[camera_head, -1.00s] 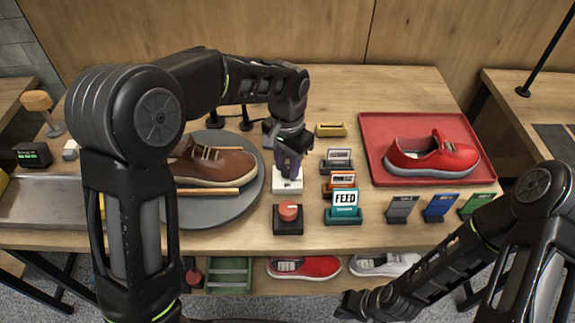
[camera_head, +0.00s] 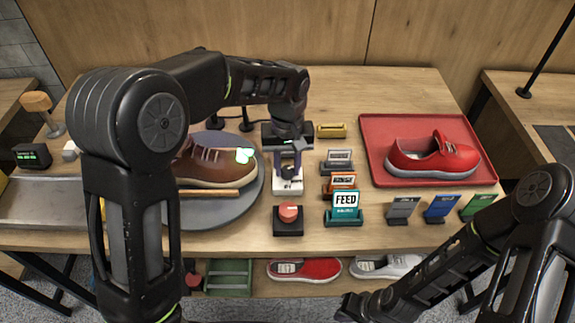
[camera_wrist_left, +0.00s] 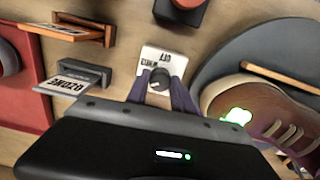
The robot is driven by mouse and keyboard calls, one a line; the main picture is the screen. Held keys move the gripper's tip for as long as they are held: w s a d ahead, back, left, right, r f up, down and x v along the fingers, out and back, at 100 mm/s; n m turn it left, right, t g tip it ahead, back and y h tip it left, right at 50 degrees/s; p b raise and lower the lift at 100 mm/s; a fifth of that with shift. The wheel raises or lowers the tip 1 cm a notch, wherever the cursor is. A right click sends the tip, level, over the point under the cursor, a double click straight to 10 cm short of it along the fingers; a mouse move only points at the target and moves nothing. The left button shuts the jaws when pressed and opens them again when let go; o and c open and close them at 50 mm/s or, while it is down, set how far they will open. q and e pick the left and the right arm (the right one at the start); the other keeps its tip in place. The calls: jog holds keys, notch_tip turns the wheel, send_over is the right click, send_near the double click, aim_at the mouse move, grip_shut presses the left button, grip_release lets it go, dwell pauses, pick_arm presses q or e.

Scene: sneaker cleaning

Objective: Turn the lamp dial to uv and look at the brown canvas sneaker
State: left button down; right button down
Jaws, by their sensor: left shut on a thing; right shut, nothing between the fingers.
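The brown sneaker (camera_head: 205,170) sits on the round grey turntable (camera_head: 215,214), partly behind my left arm. A bright pale green patch glows on its side, and it also shows on the sneaker (camera_wrist_left: 262,118) in the left wrist view. The lamp dial is a dark knob (camera_wrist_left: 160,77) on a white labelled plate (camera_wrist_left: 168,60); the plate also shows in the head view (camera_head: 288,187). My left gripper (camera_wrist_left: 160,88) is shut on the knob, with one finger on each side. My right gripper (camera_head: 350,306) is low at the front, shut and empty.
A red button (camera_head: 289,211) on a black base stands in front of the dial. Several labelled card holders, including a FEED card (camera_head: 345,203), stand to its right. A red tray (camera_head: 370,130) holds a red shoe (camera_head: 432,157). Shoes lie on the lower shelf.

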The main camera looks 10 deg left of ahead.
aim_at(287, 169)
pick_arm(q)
jog(key=shift+w, duration=0.1)
dwell(0.3)
jog(key=c, duration=1.1)
grip_release()
notch_tip(287, 169, up, 8)
jog(key=shift+f+b, duration=0.1)
jog(key=shift+b, duration=0.25)
